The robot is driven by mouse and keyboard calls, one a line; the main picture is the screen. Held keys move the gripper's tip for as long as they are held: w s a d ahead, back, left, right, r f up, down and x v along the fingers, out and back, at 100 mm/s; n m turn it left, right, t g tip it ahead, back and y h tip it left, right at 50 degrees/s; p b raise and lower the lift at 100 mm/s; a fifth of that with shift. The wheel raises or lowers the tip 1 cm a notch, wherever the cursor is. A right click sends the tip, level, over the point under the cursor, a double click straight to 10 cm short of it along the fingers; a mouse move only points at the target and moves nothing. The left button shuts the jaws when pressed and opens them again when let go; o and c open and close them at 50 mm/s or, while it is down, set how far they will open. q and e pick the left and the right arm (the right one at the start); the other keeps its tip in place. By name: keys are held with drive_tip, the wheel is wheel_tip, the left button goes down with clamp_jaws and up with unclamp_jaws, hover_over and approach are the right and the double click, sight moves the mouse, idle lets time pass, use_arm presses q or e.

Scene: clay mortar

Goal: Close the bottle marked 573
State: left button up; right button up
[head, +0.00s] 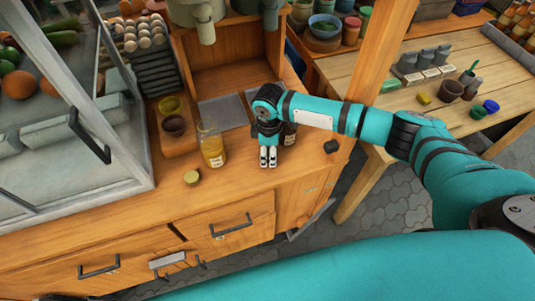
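A clear glass bottle (212,150) with amber contents stands upright and uncapped on the wooden counter. A tan round cap (192,177) lies on the counter in front and to the left of it. A second, darker bottle (290,136) is mostly hidden behind my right gripper. A black cap (331,146) lies to its right. I cannot read the number 573 on either bottle. My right gripper (268,159) points down just in front of the dark bottle, its fingers close together with nothing visible between them. My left gripper is not in view.
Two small bowls (173,115) sit on a wooden block behind the amber bottle. A glass display case (75,110) bounds the counter on the left. A side table (430,100) with small pots stands at right. The counter's front strip is clear.

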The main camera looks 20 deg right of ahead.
sight(268, 155)
drive_tip(key=c, duration=0.3)
drive_tip(key=shift+r, duration=0.45)
drive_tip(key=shift+s+a+r+b, duration=0.1)
drive_tip(key=shift+s+r+b, duration=0.2)
drive_tip(key=shift+r, duration=0.35)
drive_tip(key=shift+s+a+r+b, duration=0.1)
drive_tip(key=shift+r+b, duration=0.25)
drive_tip(key=shift+r, duration=0.25)
drive_tip(key=s+a, duration=0.2)
drive_tip(key=s, duration=0.2)
drive_tip(key=s+a+r+b, duration=0.1)
drive_tip(key=s+a, duration=0.2)
drive_tip(key=s, duration=0.1)
drive_tip(key=s+a+b, duration=0.1)
drive_tip(key=s+a, duration=0.1)
drive_tip(key=s, duration=0.3)
drive_tip(key=shift+a+r, duration=0.3)
drive_tip(key=shift+a, duration=0.1)
